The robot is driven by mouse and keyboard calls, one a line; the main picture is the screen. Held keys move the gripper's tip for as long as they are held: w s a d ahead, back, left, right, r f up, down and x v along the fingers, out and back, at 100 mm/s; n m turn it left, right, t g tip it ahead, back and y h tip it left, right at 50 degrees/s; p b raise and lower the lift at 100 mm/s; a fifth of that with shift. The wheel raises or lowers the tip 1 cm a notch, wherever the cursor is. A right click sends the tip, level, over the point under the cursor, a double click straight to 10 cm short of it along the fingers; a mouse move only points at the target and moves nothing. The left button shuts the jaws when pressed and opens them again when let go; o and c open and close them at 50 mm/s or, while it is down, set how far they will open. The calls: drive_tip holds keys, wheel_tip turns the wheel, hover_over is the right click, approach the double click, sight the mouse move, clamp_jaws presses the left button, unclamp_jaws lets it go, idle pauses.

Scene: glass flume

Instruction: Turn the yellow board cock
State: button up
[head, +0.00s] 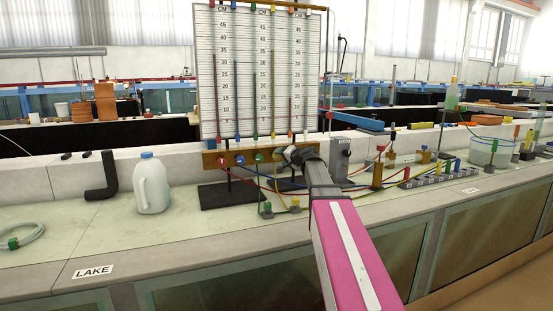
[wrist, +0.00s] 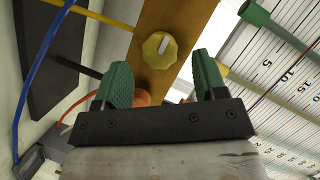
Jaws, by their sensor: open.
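The yellow board cock (wrist: 160,46) is a round yellow knob with a pale bar across its face. It sits on the wooden rail (wrist: 184,22) in the wrist view, just beyond my fingertips and between their lines. My gripper (wrist: 163,66) is open, with a green pad on either side and nothing held between them. In the head view my gripper (head: 292,156) is at the rail (head: 232,168) under the gauge board (head: 264,75). There the yellow cock is hard to make out beside my gripper. An orange piece (wrist: 143,98) shows partly behind my left finger.
Red (head: 221,161), blue (head: 240,160) and green (head: 258,157) cocks sit along the rail left of my gripper. Coloured tubes hang below it. A white jug (head: 152,186) stands left on the bench. A grey block (head: 340,157) stands close on the right.

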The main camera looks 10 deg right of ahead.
sight(278, 157)
drive_tip(key=x, duration=0.4)
drive_tip(key=shift+w+a, duration=0.1)
drive_tip(key=shift+w, duration=0.05)
drive_tip(key=c, duration=0.9)
